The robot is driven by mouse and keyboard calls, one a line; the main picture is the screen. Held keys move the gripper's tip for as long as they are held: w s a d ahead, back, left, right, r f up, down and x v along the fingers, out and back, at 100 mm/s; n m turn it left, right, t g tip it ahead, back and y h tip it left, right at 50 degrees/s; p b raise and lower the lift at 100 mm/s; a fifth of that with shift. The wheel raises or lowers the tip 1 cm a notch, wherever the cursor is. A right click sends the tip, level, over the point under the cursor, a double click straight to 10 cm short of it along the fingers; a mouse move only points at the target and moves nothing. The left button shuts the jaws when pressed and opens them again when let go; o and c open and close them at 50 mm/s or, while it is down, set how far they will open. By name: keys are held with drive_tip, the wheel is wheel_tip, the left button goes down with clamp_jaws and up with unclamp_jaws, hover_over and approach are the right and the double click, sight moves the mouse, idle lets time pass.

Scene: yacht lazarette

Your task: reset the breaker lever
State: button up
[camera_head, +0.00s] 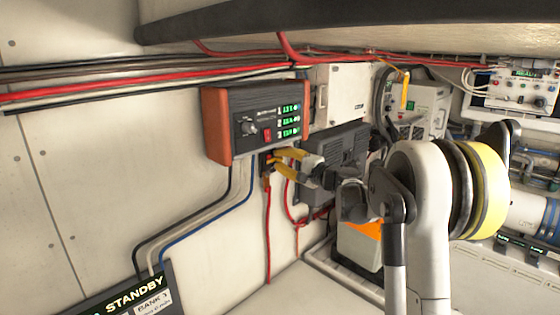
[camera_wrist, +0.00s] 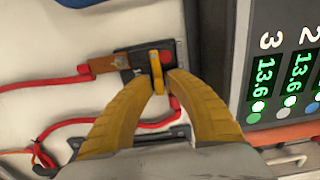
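The breaker (camera_wrist: 130,62) is a small black block on the pale wall; it also shows below the orange-ended panel in the head view (camera_head: 266,163). Its yellow lever (camera_wrist: 157,72) stands out from its face. My gripper's two yellow fingers (camera_wrist: 160,80) reach the breaker, one fingertip on each side of the lever and very close to it. I cannot tell whether both fingertips press on it. In the head view my gripper (camera_head: 276,158) is at the breaker, and its fingers partly hide it.
The display panel (camera_head: 262,120) with green readouts and a red switch is right above the breaker. Red cables (camera_wrist: 45,82) run to the breaker. A dark grey finned box (camera_head: 340,155) is close on the right. The wall at left is mostly bare.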

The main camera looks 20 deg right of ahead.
drive_tip(key=v, duration=1.2)
